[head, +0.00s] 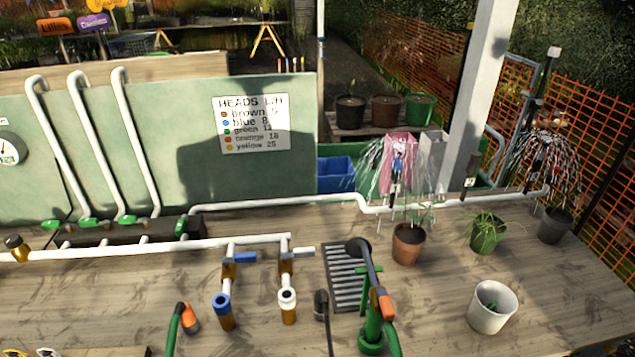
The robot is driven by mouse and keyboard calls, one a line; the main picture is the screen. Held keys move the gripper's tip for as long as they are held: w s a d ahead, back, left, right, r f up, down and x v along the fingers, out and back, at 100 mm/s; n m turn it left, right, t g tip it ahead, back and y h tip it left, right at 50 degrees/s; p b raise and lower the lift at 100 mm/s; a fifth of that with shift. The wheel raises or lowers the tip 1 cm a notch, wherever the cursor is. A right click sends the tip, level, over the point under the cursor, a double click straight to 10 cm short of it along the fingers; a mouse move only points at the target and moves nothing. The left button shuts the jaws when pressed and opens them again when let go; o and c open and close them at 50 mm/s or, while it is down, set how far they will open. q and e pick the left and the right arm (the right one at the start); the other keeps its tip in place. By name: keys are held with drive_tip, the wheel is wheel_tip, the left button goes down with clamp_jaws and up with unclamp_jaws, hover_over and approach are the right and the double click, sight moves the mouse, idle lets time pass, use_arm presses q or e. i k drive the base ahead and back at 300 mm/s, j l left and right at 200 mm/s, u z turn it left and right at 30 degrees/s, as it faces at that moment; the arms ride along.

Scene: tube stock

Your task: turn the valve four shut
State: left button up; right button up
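A row of green-handled valves runs along the dark block at the left of the bench. From the left they are the first valve (50,224), second valve (88,222), third valve (127,220) and fourth valve (181,227). No readable numbers show on them. The first three handles lie roughly sideways; the fourth looks turned more toward me. Neither gripper shows in the head view.
A green standpipe (371,325) with a black-and-orange hose fitting rises by a drain grate (345,275). Potted plants and a white pot (492,307) stand right. A pressure gauge (8,149) and sign (254,123) are on the back panel.

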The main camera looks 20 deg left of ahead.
sight(181, 225)
drive_tip(key=j+u, duration=0.1)
drive_tip(key=u, duration=0.75)
drive_tip(key=j+u, duration=0.15)
drive_tip(key=u, duration=0.3)
